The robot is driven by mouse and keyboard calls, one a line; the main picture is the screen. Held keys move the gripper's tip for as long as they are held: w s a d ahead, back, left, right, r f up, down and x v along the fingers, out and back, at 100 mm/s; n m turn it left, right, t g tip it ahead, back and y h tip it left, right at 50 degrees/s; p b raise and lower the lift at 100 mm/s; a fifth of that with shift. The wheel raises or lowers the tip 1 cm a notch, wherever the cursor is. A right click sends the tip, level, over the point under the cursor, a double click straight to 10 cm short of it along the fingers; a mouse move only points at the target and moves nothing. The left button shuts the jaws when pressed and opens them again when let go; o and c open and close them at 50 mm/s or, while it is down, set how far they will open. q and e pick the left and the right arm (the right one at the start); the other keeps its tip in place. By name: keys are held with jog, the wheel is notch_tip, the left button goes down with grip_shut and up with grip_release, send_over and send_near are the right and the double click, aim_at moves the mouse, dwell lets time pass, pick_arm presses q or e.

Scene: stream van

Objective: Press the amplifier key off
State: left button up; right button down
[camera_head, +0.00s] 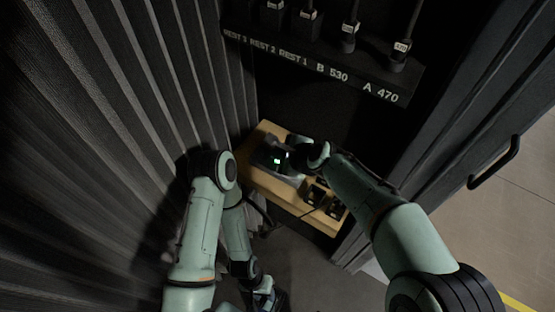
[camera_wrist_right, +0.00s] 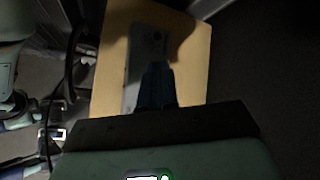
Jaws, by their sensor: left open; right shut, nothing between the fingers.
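A grey box, apparently the amplifier (camera_wrist_right: 137,62), lies on a wooden bench (camera_wrist_right: 195,62) in the right wrist view. My right gripper (camera_wrist_right: 158,68) is shut and empty, with its fingertips over the box; I cannot tell whether they touch it. In the head view my right gripper hand (camera_head: 272,158) covers most of the box. The key itself is hidden or too dark to make out. My left gripper (camera_head: 268,294) hangs low near the floor, open and apart from the bench.
Small dark devices (camera_head: 325,200) sit at the bench's right part, with a cable nearby.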

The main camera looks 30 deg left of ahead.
jog(key=shift+f, duration=0.2)
dwell(0.5)
pick_arm(q)
jog(key=shift+f, duration=0.15)
pick_arm(e)
jog(key=shift+f, duration=0.3)
pick_arm(q)
jog(key=shift+s+f+b, duration=0.1)
jog(key=shift+b, duration=0.2)
pick_arm(e)
jog(key=shift+f, duration=0.25)
pick_arm(q)
jog(key=shift+w+r+p, duration=0.3)
jog(key=shift+r+p, duration=0.55)
pick_arm(e)
jog(key=shift+r, duration=0.7)
jog(key=shift+r+p, duration=0.55)
jog(key=shift+r, duration=0.05)
pick_arm(q)
jog(key=w+r+p, duration=0.3)
jog(key=r+p, duration=0.1)
jog(key=r, duration=0.2)
pick_arm(e)
notch_tip(320, 180, up, 5)
jog(key=shift+f, duration=0.1)
